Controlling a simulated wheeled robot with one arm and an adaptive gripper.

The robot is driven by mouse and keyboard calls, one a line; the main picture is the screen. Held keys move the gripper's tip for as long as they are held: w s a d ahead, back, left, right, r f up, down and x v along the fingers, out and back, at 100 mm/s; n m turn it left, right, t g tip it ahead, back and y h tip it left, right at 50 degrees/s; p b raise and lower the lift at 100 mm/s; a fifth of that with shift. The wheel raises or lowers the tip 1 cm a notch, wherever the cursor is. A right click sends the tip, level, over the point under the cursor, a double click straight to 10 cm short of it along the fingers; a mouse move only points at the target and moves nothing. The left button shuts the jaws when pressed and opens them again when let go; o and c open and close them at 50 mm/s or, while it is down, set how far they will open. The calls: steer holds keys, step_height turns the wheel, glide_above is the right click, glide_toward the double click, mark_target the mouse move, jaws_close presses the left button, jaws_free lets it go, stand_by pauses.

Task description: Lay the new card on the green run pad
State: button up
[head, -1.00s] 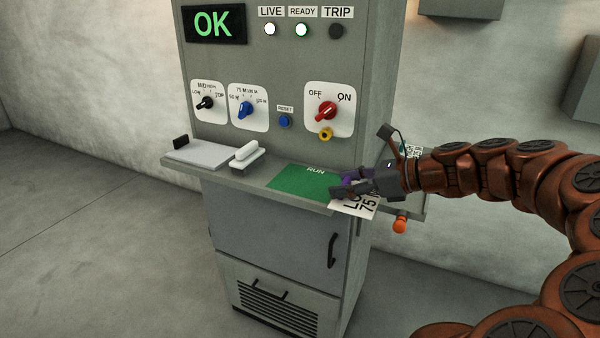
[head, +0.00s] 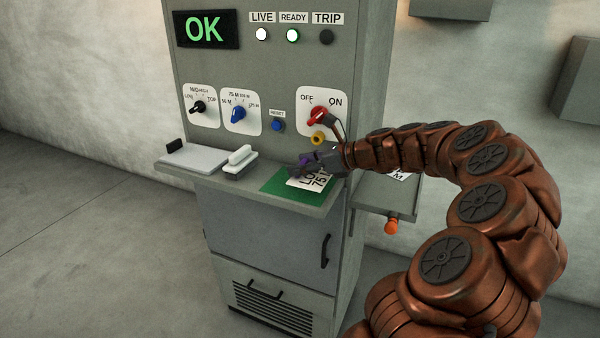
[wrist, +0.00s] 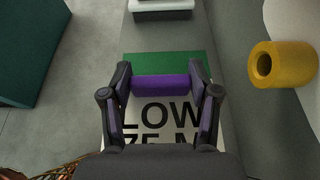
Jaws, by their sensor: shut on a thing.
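The new card (head: 320,178) is white with large black print, and the wrist view (wrist: 155,134) shows "LOW" and part of "75 M". My gripper (head: 304,163) is shut on the purple bar at the card's far edge, seen between its fingers in the wrist view (wrist: 160,85). The card is over the green run pad (head: 276,185) on the machine's shelf and covers much of it. Green shows along the left and front, and beyond the bar in the wrist view (wrist: 165,61). I cannot tell whether the card touches the pad.
A white eraser-like block (head: 240,157) and a pale flat board (head: 192,158) sit left of the pad. A yellow ring (head: 318,138) and a red OFF/ON knob (head: 317,115) are close above my gripper. A side shelf (head: 380,196) with another printed card is at right.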

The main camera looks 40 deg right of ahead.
mark_target(307, 173)
steer(key=shift+w+f, duration=0.1)
steer(key=shift+w, duration=0.55)
steer(key=shift+f+p, duration=0.3)
steer(key=shift+f, duration=1.4)
steer(key=o, duration=1)
steer(key=shift+f, duration=0.1)
steer(key=shift+o, duration=0.2)
